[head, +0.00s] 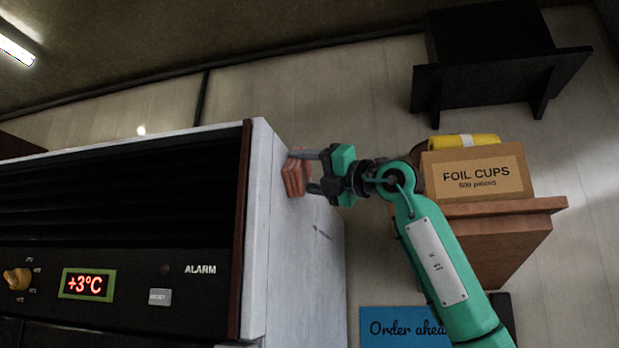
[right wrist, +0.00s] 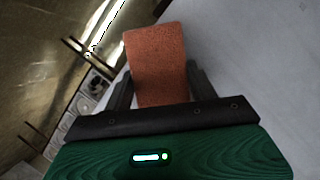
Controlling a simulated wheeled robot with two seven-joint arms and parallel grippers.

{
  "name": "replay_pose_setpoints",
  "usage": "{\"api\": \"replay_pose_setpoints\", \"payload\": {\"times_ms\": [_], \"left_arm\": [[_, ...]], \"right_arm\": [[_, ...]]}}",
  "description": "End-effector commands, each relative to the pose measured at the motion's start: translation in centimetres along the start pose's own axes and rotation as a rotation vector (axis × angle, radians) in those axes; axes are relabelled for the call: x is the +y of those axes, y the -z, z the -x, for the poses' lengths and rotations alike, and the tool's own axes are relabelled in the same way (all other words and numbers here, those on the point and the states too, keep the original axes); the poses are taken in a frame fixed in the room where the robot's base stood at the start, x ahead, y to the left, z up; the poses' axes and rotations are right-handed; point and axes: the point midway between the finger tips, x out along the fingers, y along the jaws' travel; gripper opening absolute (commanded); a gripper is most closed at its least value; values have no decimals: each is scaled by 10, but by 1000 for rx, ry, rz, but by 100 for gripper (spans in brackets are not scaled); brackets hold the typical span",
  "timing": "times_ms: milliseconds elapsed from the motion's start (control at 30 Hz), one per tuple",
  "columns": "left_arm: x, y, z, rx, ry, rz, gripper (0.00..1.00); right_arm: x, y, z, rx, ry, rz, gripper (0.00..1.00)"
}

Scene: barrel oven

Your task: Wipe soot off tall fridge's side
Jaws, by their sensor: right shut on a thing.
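The tall fridge (head: 300,245) stands at the left in the head view. Its pale side faces right, and a small dark soot mark (head: 322,232) shows on that side. My right gripper (head: 305,172) is shut on a reddish-brown sponge block (head: 294,178) near the top of that side. In the right wrist view the sponge (right wrist: 157,65) sits between the two fingers, close to the pale fridge side (right wrist: 250,50). I cannot tell whether it touches the panel. Any soot behind the sponge is hidden. My left gripper is not in view.
The fridge front has a +3°C display (head: 87,284). At the right, a foil cups box (head: 478,175) and a yellow item (head: 465,141) rest on a brown shelf (head: 500,225). A black wall shelf (head: 500,75) is above. A blue sign (head: 400,328) is below my right arm.

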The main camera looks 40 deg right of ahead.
Motion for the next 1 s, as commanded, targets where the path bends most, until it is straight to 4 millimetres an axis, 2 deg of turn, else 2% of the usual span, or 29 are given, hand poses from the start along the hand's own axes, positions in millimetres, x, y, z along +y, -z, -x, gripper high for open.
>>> {"api": "replay_pose_setpoints", "payload": {"times_ms": [300, 1000], "left_arm": [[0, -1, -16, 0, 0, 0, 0], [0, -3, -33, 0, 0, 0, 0]], "right_arm": [[19, 18, 8, 2, -2, 2, 40], [48, 39, 18, 1, -1, 1, 40]]}}
